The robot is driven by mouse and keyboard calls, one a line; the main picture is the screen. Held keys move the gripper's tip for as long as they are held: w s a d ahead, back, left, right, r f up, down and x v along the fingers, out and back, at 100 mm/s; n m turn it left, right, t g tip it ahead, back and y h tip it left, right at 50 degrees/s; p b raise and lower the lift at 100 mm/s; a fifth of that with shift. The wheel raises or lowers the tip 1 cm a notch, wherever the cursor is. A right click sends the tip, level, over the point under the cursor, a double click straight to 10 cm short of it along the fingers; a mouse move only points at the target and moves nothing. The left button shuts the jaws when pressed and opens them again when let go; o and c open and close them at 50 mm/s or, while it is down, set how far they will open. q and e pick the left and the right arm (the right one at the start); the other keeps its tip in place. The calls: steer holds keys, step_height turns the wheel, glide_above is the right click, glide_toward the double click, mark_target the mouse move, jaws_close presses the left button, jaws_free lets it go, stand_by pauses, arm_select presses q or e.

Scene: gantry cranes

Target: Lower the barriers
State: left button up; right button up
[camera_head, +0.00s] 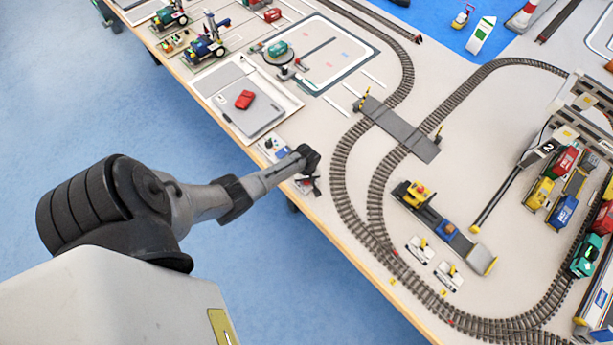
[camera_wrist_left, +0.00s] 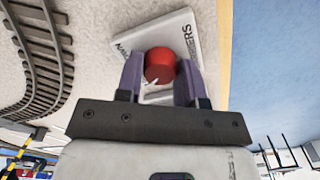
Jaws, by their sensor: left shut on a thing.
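My left gripper (camera_head: 311,172) is over the table's near edge. In the left wrist view its two fingers (camera_wrist_left: 160,75) are shut on a red round knob (camera_wrist_left: 159,66). The knob stands on a light control panel (camera_wrist_left: 182,35) with dark lettering, partly hidden, ending in "RS". The level crossing (camera_head: 400,129) is a grey road plate across the tracks. A yellow-and-black barrier (camera_head: 361,99) stands at its far-left end and another barrier (camera_head: 438,134) at its right end. Both look raised, though they are small. A striped pole (camera_wrist_left: 38,136) also shows in the left wrist view. My right gripper is out of view.
Curved train track (camera_head: 345,185) runs close to the right of my gripper. Another small panel (camera_head: 273,148) lies just beyond it. A grey tray with a red item (camera_head: 244,99) is further back. A flat wagon (camera_head: 447,230) and several coloured containers stand to the right.

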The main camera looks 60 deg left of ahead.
arm_select(q)
steer(key=m+p, duration=0.1)
steer(key=m, duration=0.2)
steer(key=shift+m, duration=0.4)
steer(key=m, duration=0.3)
steer(key=shift+m+p, duration=0.3)
steer(key=m, duration=0.4)
steer(key=shift+m, duration=2.4)
steer(key=o, duration=0.9)
